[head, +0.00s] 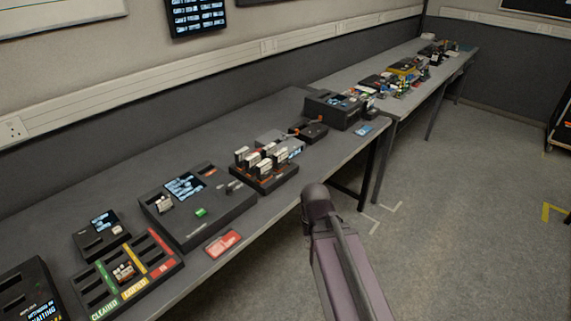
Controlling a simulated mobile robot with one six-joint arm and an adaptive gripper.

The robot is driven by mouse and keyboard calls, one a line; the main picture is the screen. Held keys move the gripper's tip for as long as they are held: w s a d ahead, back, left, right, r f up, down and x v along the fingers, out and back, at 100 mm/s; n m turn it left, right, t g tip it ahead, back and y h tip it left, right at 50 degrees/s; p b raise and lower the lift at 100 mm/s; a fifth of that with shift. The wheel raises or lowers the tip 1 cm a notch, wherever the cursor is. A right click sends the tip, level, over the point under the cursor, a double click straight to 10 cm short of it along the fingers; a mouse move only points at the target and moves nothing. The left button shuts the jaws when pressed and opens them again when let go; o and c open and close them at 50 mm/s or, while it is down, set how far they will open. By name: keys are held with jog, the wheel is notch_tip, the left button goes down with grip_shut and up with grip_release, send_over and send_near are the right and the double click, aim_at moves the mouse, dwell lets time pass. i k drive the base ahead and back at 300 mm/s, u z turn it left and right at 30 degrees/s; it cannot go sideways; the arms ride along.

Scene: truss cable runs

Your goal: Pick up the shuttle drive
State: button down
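No label that I can read marks one item as the shuttle drive. Several pale, cartridge-like drives (265,158) stand upright in a dark rack with reddish slots (262,183) on the near bench. A single pale drive (165,204) sits at the left of a large dark console (202,233). Another small brown and white drive (124,271) sits in a sorting tray (98,297) with green, yellow and red lanes. My arm shows at the lower middle, beside the bench's front edge. My gripper does not show in this view.
The near bench (250,125) also holds a small screen unit (101,235), a red card (223,243) at the front edge and a dark box (334,110) at the far end. A second, cluttered bench (445,75) continues behind.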

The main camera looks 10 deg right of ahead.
aim_at(281, 158)
jog(key=u, duration=0.1)
jog(key=i, duration=0.95)
jog(key=z, duration=0.05)
